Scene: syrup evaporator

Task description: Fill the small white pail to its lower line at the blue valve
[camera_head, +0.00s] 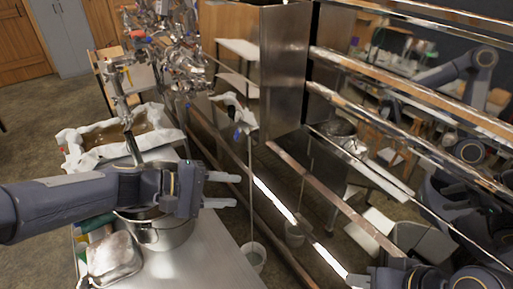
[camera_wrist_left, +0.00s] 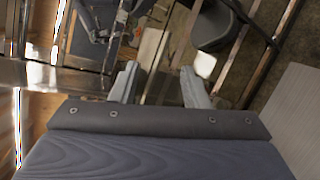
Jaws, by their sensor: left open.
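The small white pail (camera_head: 253,257) stands low beside the steel evaporator, below a spout with a blue valve (camera_head: 238,133). A thin pale line runs from the spout down into it; I cannot tell its level or the lower line. My left gripper (camera_head: 226,190) is open and empty, to the left of the line and above the pail. Its two parted fingers also show in the left wrist view (camera_wrist_left: 158,86). What appears to be my right gripper (camera_head: 358,281) is cut off at the bottom edge, its jaws unclear.
A cloth-lined tray (camera_head: 88,150) lies behind. The shiny evaporator side (camera_head: 285,75) mirrors the pail and my arms. Rails (camera_head: 335,205) border the pail.

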